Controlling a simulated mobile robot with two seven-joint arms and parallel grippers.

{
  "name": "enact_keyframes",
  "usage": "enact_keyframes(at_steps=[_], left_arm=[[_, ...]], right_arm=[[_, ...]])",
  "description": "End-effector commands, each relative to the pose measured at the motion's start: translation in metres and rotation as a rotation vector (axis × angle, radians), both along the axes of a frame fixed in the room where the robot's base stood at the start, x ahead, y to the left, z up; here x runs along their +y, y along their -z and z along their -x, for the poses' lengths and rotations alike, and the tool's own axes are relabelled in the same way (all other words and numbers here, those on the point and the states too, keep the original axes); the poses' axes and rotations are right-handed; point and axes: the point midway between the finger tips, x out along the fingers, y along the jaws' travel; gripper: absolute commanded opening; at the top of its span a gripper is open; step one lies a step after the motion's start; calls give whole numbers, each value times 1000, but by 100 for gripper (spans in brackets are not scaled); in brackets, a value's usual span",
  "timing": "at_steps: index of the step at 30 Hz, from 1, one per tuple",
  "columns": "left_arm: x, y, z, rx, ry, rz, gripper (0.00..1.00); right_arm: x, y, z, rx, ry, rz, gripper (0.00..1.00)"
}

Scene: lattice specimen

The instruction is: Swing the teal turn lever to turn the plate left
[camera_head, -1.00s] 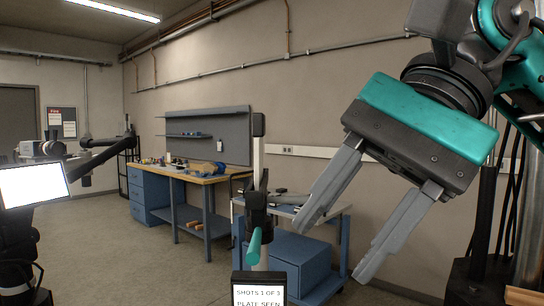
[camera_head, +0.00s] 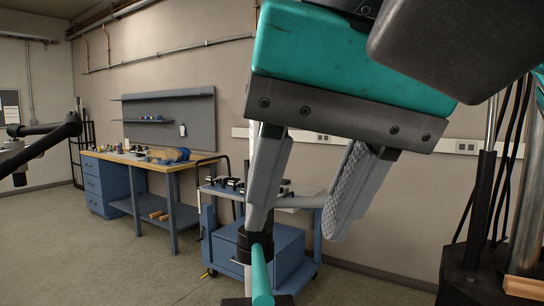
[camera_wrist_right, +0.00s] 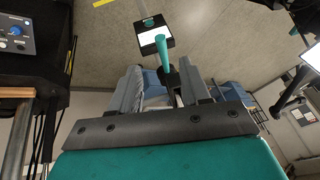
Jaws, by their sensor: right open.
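The teal turn lever (camera_head: 261,277) sticks out from a dark hub (camera_head: 256,245) on an upright post, low in the middle of the head view. My right gripper (camera_head: 297,225) is open and empty, pointing down. In the head view its left finger overlaps the hub just above the lever; its right finger is off to the right. In the right wrist view the lever (camera_wrist_right: 161,52) shows beyond the gap between the fingertips (camera_wrist_right: 162,72). I cannot tell whether a finger touches it. The plate is not clearly visible. My left gripper is not in view.
A black box with a white label (camera_wrist_right: 151,37) is near the lever's end. A blue cart (camera_head: 285,250) stands behind the post. A dark jointed arm (camera_head: 45,140) reaches in at far left. Floor at left is clear.

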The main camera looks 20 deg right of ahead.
Motion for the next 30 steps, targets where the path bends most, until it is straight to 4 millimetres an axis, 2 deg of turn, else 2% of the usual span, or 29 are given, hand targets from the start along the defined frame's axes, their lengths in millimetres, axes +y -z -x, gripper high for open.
enact_keyframes(at_steps=[1, 3, 9, 13, 19, 30], left_arm=[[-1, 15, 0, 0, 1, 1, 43], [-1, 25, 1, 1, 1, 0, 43], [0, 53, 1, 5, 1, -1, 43], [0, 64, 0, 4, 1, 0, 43], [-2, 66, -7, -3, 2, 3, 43], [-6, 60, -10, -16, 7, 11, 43]], right_arm=[[1, 17, -4, 0, 3, -3, 46], [2, 30, -10, 1, 2, -2, 46], [5, 62, -25, 2, 2, -4, 46], [7, 76, -32, 1, 2, -3, 46], [8, 88, -39, 0, 1, -4, 46], [9, 88, -40, 1, 0, -4, 45]])
